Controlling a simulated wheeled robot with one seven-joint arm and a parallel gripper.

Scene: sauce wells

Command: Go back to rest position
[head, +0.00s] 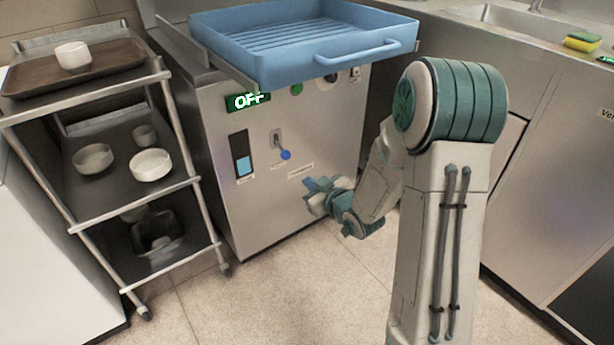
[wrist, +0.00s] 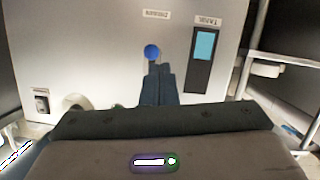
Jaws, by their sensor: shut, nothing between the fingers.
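My gripper (head: 312,184) is shut and empty in front of the steel machine's front panel (head: 245,205), below and to the right of the blue-knobbed lever (head: 285,155) in the head view. In the wrist view, which shows the panel upside down, the dark shut fingers (wrist: 158,82) point at the panel. The blue knob (wrist: 152,52) shows just beyond their tips. I cannot tell the exact gap, but the head view shows the gripper apart from the knob. My arm reaches forward and down, bent at the elbow.
A blue tray (head: 290,70) sits on top of the machine, its handle facing out. A shelf cart (head: 120,215) with white bowls (head: 151,165) stands at left. A sink counter (head: 560,50) with a sponge (head: 581,41) is at right. Tiled floor (head: 290,285) in front is clear.

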